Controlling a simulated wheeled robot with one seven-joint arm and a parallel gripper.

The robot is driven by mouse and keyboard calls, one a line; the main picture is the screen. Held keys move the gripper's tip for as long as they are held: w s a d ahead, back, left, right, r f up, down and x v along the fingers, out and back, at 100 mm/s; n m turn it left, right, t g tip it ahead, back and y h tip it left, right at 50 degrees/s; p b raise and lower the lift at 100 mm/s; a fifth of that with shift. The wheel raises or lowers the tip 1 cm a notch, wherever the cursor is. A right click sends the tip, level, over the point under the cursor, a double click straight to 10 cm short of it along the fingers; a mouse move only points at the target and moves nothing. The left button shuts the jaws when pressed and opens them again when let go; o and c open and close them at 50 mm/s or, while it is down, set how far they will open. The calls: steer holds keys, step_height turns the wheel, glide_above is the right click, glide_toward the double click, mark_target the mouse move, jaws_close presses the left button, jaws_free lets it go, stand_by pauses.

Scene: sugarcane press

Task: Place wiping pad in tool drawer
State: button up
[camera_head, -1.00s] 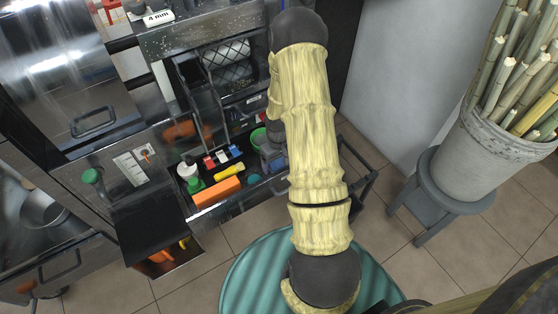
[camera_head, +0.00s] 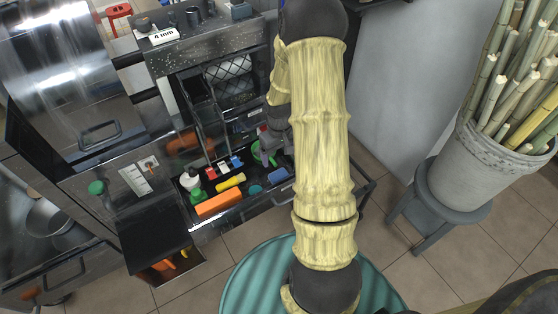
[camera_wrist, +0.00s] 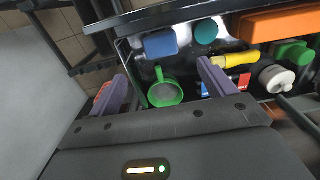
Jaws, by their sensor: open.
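A blue block-shaped pad (camera_head: 278,176), which looks like the wiping pad, lies in the open tool drawer (camera_head: 228,214) near its front right. The pad also shows in the wrist view (camera_wrist: 160,44), beyond my fingertips. My gripper (camera_wrist: 162,72) is open with nothing held between its fingers. It is above the right part of the drawer, apart from the pad. A green strainer-like cup (camera_wrist: 165,93) shows in the gap between the fingers, below them. In the head view my gripper (camera_head: 276,148) is partly hidden by my arm.
The drawer also holds an orange block (camera_head: 218,203), a yellow tool (camera_head: 230,181), a teal round piece (camera_head: 255,190), a white-topped green bottle (camera_head: 190,182) and red and blue pieces. The machine's dark frame rises behind. A bucket of cane (camera_head: 475,175) stands on a stool at right.

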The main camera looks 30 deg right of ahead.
steer(key=shift+r, duration=1.2)
steer(key=s+a+r+t, duration=0.2)
steer(key=s+a+r, duration=0.9)
steer(key=a+r, duration=0.3)
steer(key=shift+s+a+r+t, duration=0.2)
steer(key=shift+a+r+t, duration=0.05)
steer(key=shift+a+t, duration=0.05)
steer(key=shift+c, duration=0.2)
